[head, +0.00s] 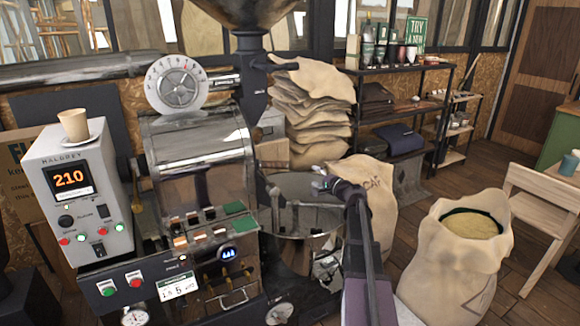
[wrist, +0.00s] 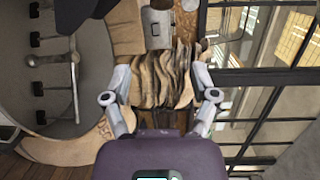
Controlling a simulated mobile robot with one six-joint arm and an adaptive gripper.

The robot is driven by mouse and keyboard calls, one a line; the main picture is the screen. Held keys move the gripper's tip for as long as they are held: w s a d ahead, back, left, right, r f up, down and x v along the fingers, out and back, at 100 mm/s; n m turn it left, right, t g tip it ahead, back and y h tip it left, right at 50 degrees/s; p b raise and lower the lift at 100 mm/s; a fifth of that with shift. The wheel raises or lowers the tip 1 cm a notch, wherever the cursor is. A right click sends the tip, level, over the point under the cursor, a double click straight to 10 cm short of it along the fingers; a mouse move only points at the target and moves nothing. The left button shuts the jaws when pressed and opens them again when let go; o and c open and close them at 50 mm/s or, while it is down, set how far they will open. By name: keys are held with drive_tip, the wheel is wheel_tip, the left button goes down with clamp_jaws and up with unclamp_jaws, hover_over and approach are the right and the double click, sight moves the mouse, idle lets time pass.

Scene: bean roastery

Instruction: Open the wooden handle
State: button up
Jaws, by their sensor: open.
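I cannot tell for certain which part is the wooden handle. My gripper (head: 322,184) is over the round cooling tray (head: 290,232), right of the roaster and apart from these parts. In the wrist view my gripper (wrist: 160,78) is open, its fingers spread with nothing held; stacked sacks show beyond.
A grey control box (head: 75,190) with a cup (head: 73,124) on top stands left. Stacked sacks (head: 312,110) are behind the tray. An open bean sack (head: 455,265) and a wooden chair (head: 540,200) stand right. Some floor (head: 430,190) is clear before the shelf (head: 400,70).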

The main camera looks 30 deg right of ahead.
sight(279, 166)
drive_tip(key=w+a+r+m+g+h+p, duration=0.1)
drive_tip(key=a+r+m+h+p, duration=0.1)
drive_tip(key=a+p, duration=0.2)
drive_tip(key=a, duration=0.3)
drive_tip(key=shift+w+a+r+m, duration=0.25)
drive_tip(key=shift+w+a+m, duration=0.15)
drive_tip(key=b+x, duration=0.1)
drive_tip(key=x, duration=0.8)
drive_tip(key=b+x, duration=0.1)
drive_tip(key=x, duration=0.3)
drive_tip(key=shift+w+d+f+b, duration=0.2)
drive_tip(key=shift+w+f+b, duration=0.05)
drive_tip(key=shift+w+b, duration=0.1)
clamp_jaws()
